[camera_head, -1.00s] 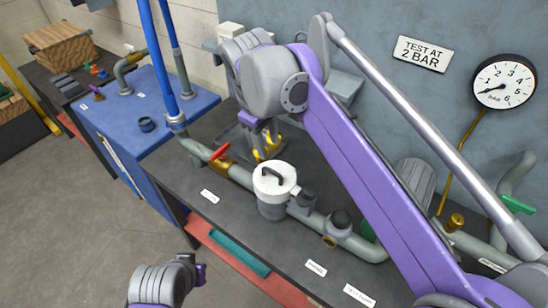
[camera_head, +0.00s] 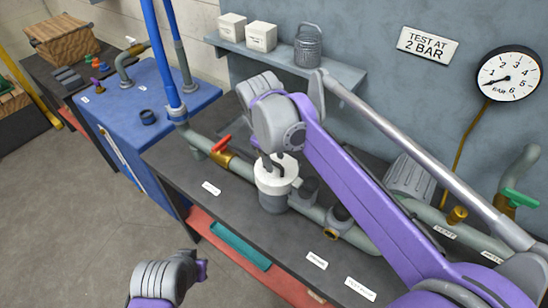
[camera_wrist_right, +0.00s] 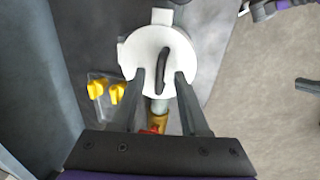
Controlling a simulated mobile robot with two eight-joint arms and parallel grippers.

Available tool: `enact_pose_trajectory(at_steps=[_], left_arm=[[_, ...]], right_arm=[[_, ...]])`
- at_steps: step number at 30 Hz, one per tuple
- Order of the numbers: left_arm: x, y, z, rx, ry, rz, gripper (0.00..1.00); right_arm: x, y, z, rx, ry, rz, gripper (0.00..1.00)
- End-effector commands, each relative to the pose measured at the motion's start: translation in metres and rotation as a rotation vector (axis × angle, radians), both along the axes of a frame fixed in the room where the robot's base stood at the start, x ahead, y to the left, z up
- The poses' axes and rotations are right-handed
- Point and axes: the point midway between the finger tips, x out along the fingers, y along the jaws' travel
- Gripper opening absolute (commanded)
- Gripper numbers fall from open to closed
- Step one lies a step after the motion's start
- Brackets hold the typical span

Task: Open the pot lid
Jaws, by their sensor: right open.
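The pot (camera_head: 272,202) is a grey cylinder in the pipe line on the dark bench, with a white lid (camera_head: 290,181) on top. In the right wrist view the round lid (camera_wrist_right: 150,50) has a dark curved handle (camera_wrist_right: 163,72). My right gripper (camera_wrist_right: 160,76) is open, its two fingers over the lid on either side of the handle. Contact with the handle cannot be told. In the head view my right gripper (camera_head: 274,163) hides the handle. My left gripper (camera_head: 203,271) is low in the head view, away from the bench; its fingers are not clear.
A red-handled valve (camera_head: 221,145) is on the pipe left of the pot. Yellow fittings (camera_wrist_right: 107,92) lie beside the pot in the wrist view. A wall shelf (camera_head: 340,82) holds white boxes (camera_head: 261,36) and a grey mesh container (camera_head: 307,46). A gauge (camera_head: 508,73) hangs right.

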Motion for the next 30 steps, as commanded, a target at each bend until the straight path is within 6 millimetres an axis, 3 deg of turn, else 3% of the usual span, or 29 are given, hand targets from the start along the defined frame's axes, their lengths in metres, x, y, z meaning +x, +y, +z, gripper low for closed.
enact_pose_trajectory(at_steps=[3,11,30], left_arm=[[0.0,0.0,0.0,0.0,0.0,0.0,0.0],[0.0,0.0,0.0,0.0,0.0,0.0,0.0],[0.0,0.0,0.0001,0.0,0.0,0.0,0.0]], right_arm=[[0.0,0.0,0.0002,0.0,0.0,0.0,0.45],[-0.0001,0.0,0.0004,0.0,0.0,0.0,0.0],[0.0,0.0,0.0006,-0.001,-0.001,0.0,0.0]])
